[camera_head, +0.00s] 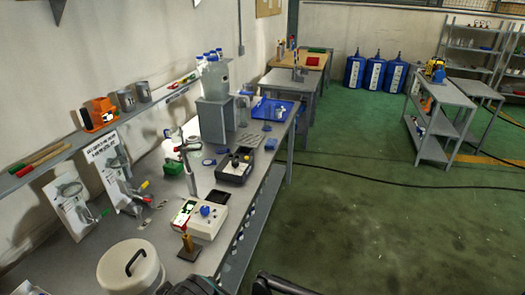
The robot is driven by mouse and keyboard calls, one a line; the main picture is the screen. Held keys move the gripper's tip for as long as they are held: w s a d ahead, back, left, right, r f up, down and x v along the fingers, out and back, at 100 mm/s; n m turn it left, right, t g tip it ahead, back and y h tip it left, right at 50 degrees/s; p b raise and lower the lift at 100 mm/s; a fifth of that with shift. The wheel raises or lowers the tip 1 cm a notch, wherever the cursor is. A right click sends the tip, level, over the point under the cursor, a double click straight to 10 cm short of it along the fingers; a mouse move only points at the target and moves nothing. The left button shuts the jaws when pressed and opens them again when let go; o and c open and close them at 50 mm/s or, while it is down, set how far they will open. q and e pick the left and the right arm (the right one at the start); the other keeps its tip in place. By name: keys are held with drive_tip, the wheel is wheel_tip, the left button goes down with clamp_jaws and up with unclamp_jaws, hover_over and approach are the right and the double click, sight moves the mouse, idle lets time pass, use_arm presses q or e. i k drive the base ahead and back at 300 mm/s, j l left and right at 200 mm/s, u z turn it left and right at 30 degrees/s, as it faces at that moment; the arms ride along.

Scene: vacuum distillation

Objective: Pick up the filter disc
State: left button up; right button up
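I cannot pick out the filter disc with certainty. A small flat round piece (209,162) lies on the grey workbench (240,215), left of a black-topped device, but it is too small to identify. Dark parts of my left arm's end (195,287) show at the bottom edge, right of a white lidded pot. Dark parts of my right arm's end (280,285) show further right, off the bench's front edge. Both are cut off by the frame, so their fingers and anything in them are hidden.
A wall shelf (70,145) runs along the left. Green floor (370,220) to the right is open, with a cable across it.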

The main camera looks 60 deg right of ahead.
sight(208, 162)
drive_tip(key=z, duration=1.65)
drive_tip(key=i+l, duration=0.6)
drive_tip(key=i, duration=0.2)
drive_tip(key=i+l, duration=0.55)
drive_tip(key=i, duration=0.2)
drive_tip(key=i+l, duration=0.6)
drive_tip(key=i, duration=0.2)
